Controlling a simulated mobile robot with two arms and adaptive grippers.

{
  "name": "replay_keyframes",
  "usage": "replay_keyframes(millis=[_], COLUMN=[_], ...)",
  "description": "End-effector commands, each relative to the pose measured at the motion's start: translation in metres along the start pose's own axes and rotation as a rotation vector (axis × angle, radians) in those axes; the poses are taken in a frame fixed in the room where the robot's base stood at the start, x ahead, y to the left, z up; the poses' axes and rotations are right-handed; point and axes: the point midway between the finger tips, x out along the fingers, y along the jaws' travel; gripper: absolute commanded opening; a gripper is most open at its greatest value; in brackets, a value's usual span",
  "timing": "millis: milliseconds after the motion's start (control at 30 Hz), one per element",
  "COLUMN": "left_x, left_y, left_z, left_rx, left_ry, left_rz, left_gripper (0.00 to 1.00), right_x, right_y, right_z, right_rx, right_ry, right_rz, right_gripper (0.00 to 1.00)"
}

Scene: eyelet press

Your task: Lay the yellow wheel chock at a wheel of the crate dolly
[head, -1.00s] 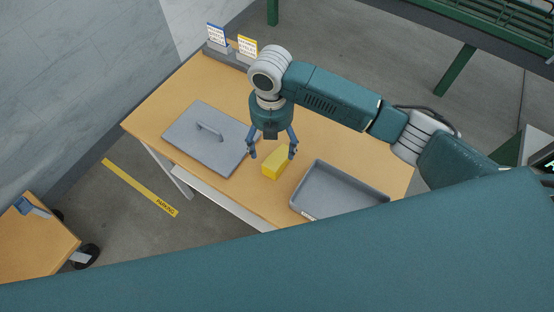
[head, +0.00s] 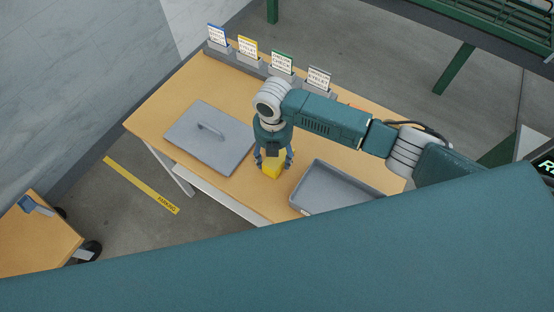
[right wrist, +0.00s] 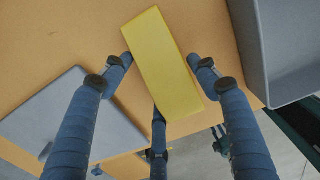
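The yellow wheel chock (head: 272,171) lies on the wooden table, between the grey lid and the grey tray. My right gripper (head: 273,162) is down over it, with fingers on either side. In the right wrist view the chock (right wrist: 162,65) lies between the open fingers (right wrist: 160,62); narrow gaps seem to show beside the fingertips. A wood-topped piece (head: 35,240) with a black wheel (head: 90,250) stands at the lower left and may be the crate dolly; most of it is cut off. My left gripper is not in view.
A grey lid with a handle (head: 190,140) lies left of the chock. A grey tray (head: 330,187) stands to its right. Several small sign cards (head: 282,64) stand along the table's back edge. A yellow floor strip (head: 135,182) lies between table and wheeled piece.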

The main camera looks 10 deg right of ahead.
Motion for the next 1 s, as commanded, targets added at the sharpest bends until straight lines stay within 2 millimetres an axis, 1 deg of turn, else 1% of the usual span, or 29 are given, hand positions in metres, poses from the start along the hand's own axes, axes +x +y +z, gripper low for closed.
replay_keyframes(millis=[33, 67, 100, 167, 200, 267, 533, 667, 767, 867, 967, 1000], left_x=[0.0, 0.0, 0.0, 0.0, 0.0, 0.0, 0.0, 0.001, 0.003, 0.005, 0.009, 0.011], left_y=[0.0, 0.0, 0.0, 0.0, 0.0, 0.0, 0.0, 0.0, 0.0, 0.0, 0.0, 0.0], left_z=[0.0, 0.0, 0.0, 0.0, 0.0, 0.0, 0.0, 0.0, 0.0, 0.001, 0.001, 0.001], left_rx=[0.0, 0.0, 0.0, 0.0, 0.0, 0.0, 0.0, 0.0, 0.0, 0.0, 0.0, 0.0], left_ry=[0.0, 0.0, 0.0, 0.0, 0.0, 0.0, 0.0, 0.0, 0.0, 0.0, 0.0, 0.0], left_rz=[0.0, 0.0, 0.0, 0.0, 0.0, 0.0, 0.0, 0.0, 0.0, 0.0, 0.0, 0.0], left_gripper=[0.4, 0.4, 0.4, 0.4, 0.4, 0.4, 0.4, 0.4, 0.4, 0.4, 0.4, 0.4], right_x=[0.0, 0.0, 0.0, 0.0, 0.0, 0.0, -0.002, -0.008, -0.019, -0.036, -0.06, -0.071], right_y=[0.0, 0.0, 0.0, 0.0, 0.0, 0.0, 0.001, 0.001, 0.002, 0.002, 0.002, 0.002], right_z=[0.0, 0.0, 0.0, 0.0, 0.0, 0.0, 0.0, 0.001, 0.001, 0.001, 0.002, 0.001], right_rx=[0.0, 0.0, 0.0, 0.0, 0.0, 0.0, 0.001, 0.001, 0.001, -0.001, 0.0, -0.002], right_ry=[0.0, 0.0, 0.0, 0.0, 0.0, 0.0, 0.0, 0.0, 0.0, -0.002, -0.004, -0.002], right_rz=[0.0, 0.0, 0.0, 0.0, 0.0, 0.0, 0.001, 0.001, 0.004, 0.005, 0.006, 0.007], right_gripper=[0.44, 0.38, 0.3, 0.18, 0.1, 0.0, 0.0, 0.0, 0.0, 0.0, 0.0, 0.0])
